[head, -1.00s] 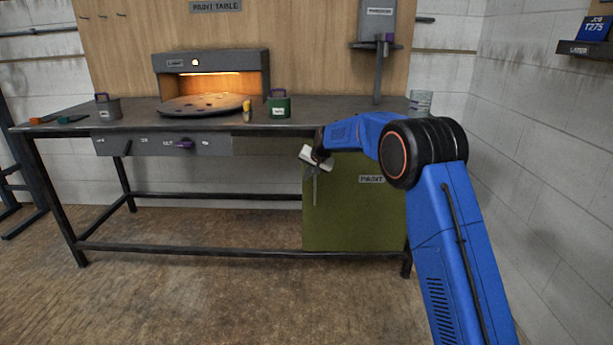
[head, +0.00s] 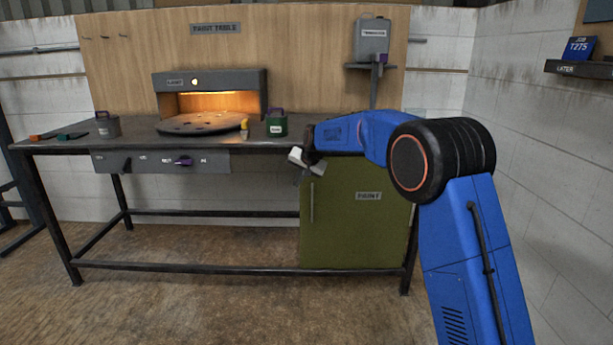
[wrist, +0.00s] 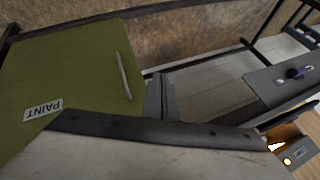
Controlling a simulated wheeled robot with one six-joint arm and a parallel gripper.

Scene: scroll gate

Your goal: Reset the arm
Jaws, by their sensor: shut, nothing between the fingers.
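My arm is blue and bends from the lower right toward the bench. My gripper (head: 300,176) is small in the head view, in front of the bench's front edge and just left of the top of the green PAINT cabinet (head: 350,230). In the wrist view my gripper (wrist: 160,97) shows as dark grey fingers, shut and empty. The wrist view also shows the cabinet's green door (wrist: 75,75) and its handle, with the gripper apart from or in front of them; contact cannot be told.
The paint table (head: 130,138) holds a lit booth (head: 210,80) with a round plate (head: 202,124), a grey can (head: 107,126), a green can (head: 276,123) and small items. A canister (head: 371,40) stands on a wall shelf. Floor in front is clear.

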